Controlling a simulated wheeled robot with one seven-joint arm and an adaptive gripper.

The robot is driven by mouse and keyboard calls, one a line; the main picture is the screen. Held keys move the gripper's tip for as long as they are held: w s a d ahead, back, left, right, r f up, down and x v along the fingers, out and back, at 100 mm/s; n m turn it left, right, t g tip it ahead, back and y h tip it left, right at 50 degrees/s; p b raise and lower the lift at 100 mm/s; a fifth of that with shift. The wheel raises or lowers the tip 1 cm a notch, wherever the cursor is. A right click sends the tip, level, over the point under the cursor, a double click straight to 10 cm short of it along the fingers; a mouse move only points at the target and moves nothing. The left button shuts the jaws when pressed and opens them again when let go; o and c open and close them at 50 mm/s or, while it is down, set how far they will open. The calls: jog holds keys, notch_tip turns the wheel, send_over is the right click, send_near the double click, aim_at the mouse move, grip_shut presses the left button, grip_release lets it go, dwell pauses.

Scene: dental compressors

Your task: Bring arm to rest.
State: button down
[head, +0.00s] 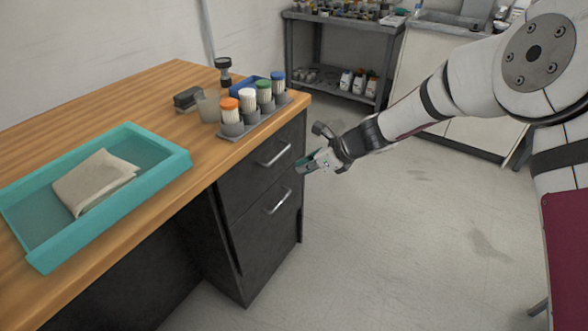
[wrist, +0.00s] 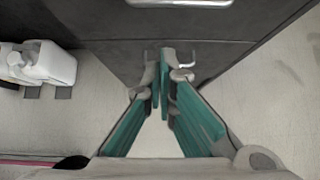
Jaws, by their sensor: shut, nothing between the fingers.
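My gripper (head: 304,164) is at the end of my outstretched arm, which reaches in from the right in the head view. It hangs in the air in front of the dark drawer unit (head: 259,185), to the right of the wooden desk and below its top. In the wrist view my gripper (wrist: 164,82) shows its teal finger pads meeting at the tips with nothing between them. The dark drawer face (wrist: 110,50) with a metal handle (wrist: 180,3) lies beyond the fingertips. I cannot tell how far the fingertips are from the drawer front.
The wooden desk (head: 180,90) bears a teal tray (head: 150,175) with a folded cloth (head: 93,182), and a rack (head: 255,118) of several capped containers at its right corner. A grey shelf (head: 345,50) and white cabinet (head: 440,75) stand behind. The floor (head: 420,240) is clear below my arm.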

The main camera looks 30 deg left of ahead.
jog(key=s+d+r+n+h, duration=0.2)
jog(key=s+d+r+n, duration=0.35)
jog(key=d+r, duration=0.6)
jog(key=s+d+r+n+h, duration=0.1)
jog(key=s+d+r+n, duration=0.45)
jog(key=d+r, duration=0.6)
jog(key=s+d+f+n+h, duration=0.3)
jog(key=s+d+n+h, duration=0.35)
jog(key=s+d, duration=1.85)
notch_tip(320, 180, up, 18)
jog(key=w+t+p, duration=0.1)
jog(key=t+p, duration=0.2)
jog(key=p, duration=1.2)
jog(key=shift+d+f+n+t, duration=0.2)
jog(key=shift+d+n+t, duration=0.2)
jog(key=shift+n, duration=0.05)
